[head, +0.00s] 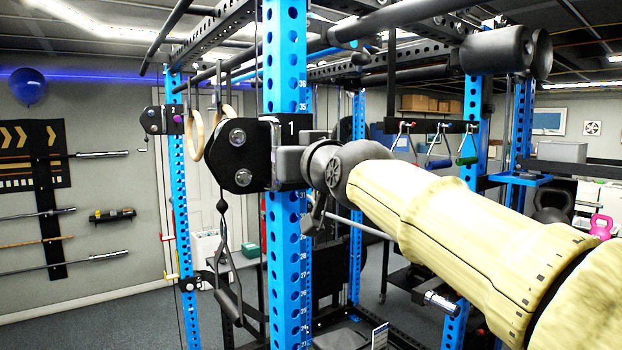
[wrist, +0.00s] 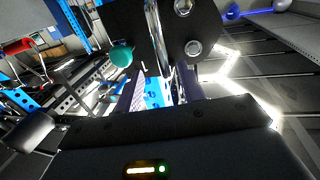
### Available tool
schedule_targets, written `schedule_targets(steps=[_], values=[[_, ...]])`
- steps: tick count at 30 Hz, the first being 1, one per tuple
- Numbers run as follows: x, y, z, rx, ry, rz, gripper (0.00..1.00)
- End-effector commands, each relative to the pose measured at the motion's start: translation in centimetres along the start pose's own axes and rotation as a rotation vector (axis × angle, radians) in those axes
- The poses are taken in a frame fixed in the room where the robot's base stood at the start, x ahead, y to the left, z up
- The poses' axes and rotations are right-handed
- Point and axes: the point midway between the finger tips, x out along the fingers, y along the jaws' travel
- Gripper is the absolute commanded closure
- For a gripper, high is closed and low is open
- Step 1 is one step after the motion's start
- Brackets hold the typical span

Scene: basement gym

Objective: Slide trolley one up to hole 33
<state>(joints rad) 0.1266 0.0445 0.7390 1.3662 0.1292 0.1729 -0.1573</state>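Trolley one (head: 238,155), a black plate carriage marked "1", sits on the near blue upright (head: 285,230). Small hole numbers run up the upright; those around 31 and lower show below the trolley, and the trolley covers the holes behind it. My gripper (head: 300,160) is against the trolley's right side, with my arm reaching in from the right. In the wrist view, the trolley's dark plates (wrist: 190,22) and a teal knob (wrist: 121,55) are just ahead of my gripper (wrist: 163,88). Its fingertips are partly hidden, so its grip is unclear.
A black strap handle (head: 228,285) hangs below the trolley. Trolley two (head: 162,119) is on the farther blue upright at left, with wooden rings (head: 195,135) nearby. Rack beams cross overhead. Hanging handles (head: 437,150) and a pink kettlebell (head: 601,226) are at right.

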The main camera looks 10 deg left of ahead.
Motion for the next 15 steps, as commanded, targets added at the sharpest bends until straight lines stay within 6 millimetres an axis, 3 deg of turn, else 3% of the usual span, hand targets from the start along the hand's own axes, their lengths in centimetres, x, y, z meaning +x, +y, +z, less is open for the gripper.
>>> schedule_targets(steps=[15], values=[[-4.7, -0.2, 0.6, -0.003, 0.004, -0.004, 0.61]])
